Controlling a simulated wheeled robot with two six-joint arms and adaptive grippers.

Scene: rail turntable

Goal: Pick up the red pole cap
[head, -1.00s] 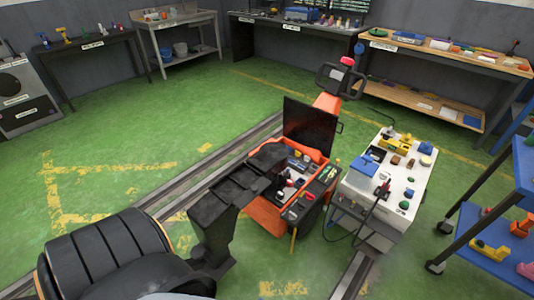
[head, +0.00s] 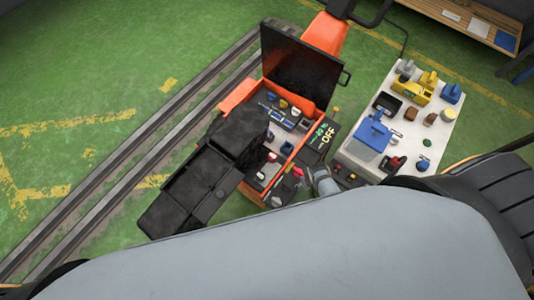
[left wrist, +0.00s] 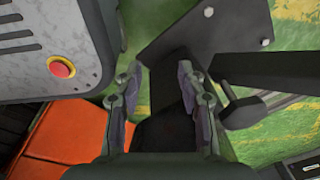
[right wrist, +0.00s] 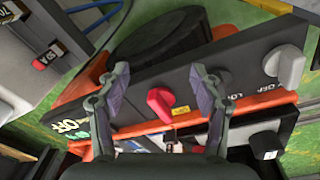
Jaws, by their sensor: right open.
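My right gripper (right wrist: 158,76) is open and empty over the black control panel. A red knob-like piece (right wrist: 160,103) shows between its fingers in the right wrist view, apart from both. In the head view a red piece (head: 298,172) lies just left of my right gripper (head: 318,178). Another small red piece (head: 271,157) is inside the open orange box. I cannot tell for sure which red piece is the pole cap. My left gripper (left wrist: 160,72) is open; dark metal parts lie behind its fingers. It is not visible in the head view.
The orange box (head: 229,100) has a raised black lid (head: 300,70). A white cart (head: 440,132) with several blue, yellow and brown parts stands to its right. A grey knob (right wrist: 287,65) sits on the panel. A red button (left wrist: 61,67) is near my left gripper. Floor at left is open.

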